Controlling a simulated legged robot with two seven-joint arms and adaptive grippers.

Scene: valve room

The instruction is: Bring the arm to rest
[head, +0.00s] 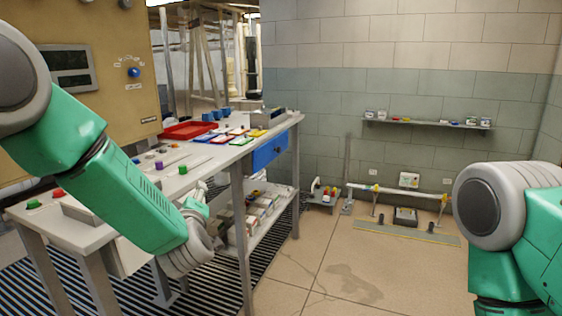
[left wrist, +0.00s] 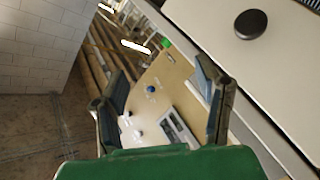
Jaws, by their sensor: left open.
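My left arm reaches in from the left in the head view and angles down beside the workbench (head: 85,232). Its wrist end is near the bench's front side, and the fingers cannot be made out clearly there. In the left wrist view my left gripper (left wrist: 162,108) shows two dark fingers spread wide apart with nothing between them. Behind the fingers is the beige panel (left wrist: 170,78) with a blue knob (left wrist: 151,89). At the right of the head view only the upper part of my right arm shows; its gripper is out of frame.
The bench carries a red tray (head: 188,130), coloured small parts and a purple piece (head: 159,165). A blue drawer (head: 268,151) is under its top. A wall shelf (head: 425,124) and a low pipe (head: 400,191) are at the back. The floor (head: 340,265) between is clear.

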